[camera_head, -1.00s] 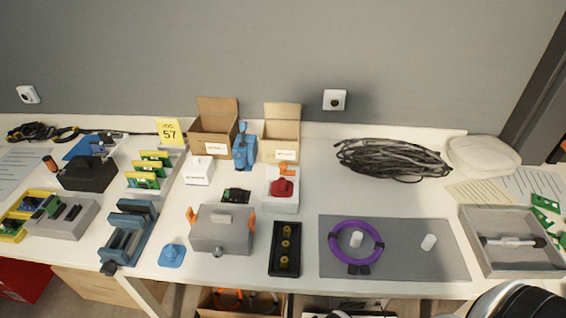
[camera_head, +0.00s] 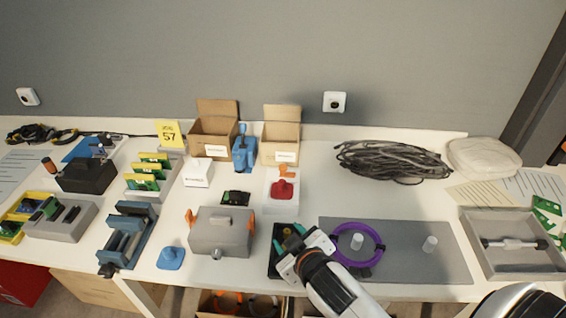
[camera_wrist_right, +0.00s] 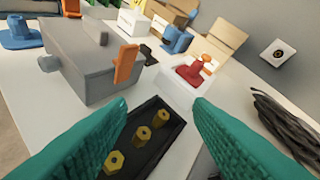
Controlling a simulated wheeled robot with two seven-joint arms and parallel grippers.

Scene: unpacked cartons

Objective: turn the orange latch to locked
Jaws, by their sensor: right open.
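A grey box (camera_head: 220,232) stands at the table's front middle, with an orange latch (camera_head: 251,222) on its right side and another orange latch (camera_head: 191,217) on its left. The right-hand latch stands upright in the right wrist view (camera_wrist_right: 126,63). A smaller orange piece (camera_head: 286,171) sits behind a red knob (camera_head: 282,188) on a white block; it also shows in the right wrist view (camera_wrist_right: 209,61). My right gripper (camera_head: 289,238) is open and empty, its teal fingers above the black tray. It touches neither the box nor the knob. My left gripper is out of view.
The black tray (camera_wrist_right: 163,150) holds brass-coloured hex pieces. A purple ring (camera_head: 335,238) lies on the grey mat (camera_head: 400,262) to the right. Open cartons (camera_head: 281,150) and a blue device (camera_head: 244,155) stand behind. A cable coil (camera_head: 392,160) lies at the back right.

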